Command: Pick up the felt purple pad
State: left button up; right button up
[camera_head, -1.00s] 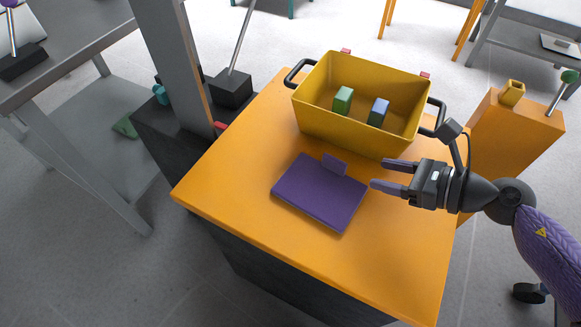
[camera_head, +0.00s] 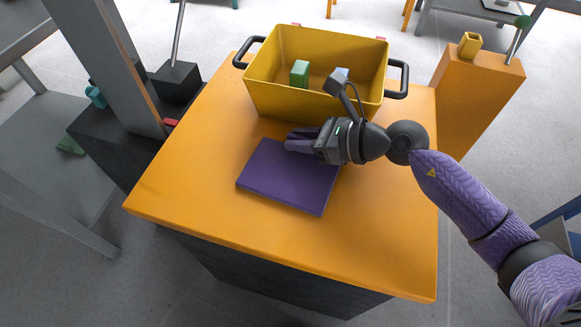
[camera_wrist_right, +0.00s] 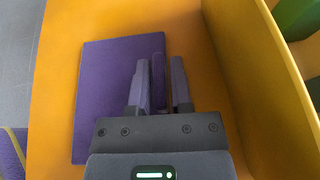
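The purple pad (camera_head: 285,182) lies flat on the orange table top (camera_head: 385,220), below the yellow bin in the head view. It also shows in the right wrist view (camera_wrist_right: 100,110). In the wrist view its upright purple tab (camera_wrist_right: 158,78) stands between the two fingers of my right gripper (camera_wrist_right: 161,62). The fingers are apart, with a visible gap on the right side of the tab. In the head view my right gripper (camera_head: 290,141) is over the pad's far edge and hides the tab. My left gripper is not in view.
A yellow bin (camera_head: 290,95) with black handles stands just behind the pad, holding a green block (camera_head: 300,74) and a blue block (camera_head: 342,73). A grey post (camera_head: 110,65) rises left of the table. The table's front and right are clear.

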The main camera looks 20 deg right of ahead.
grip_shut()
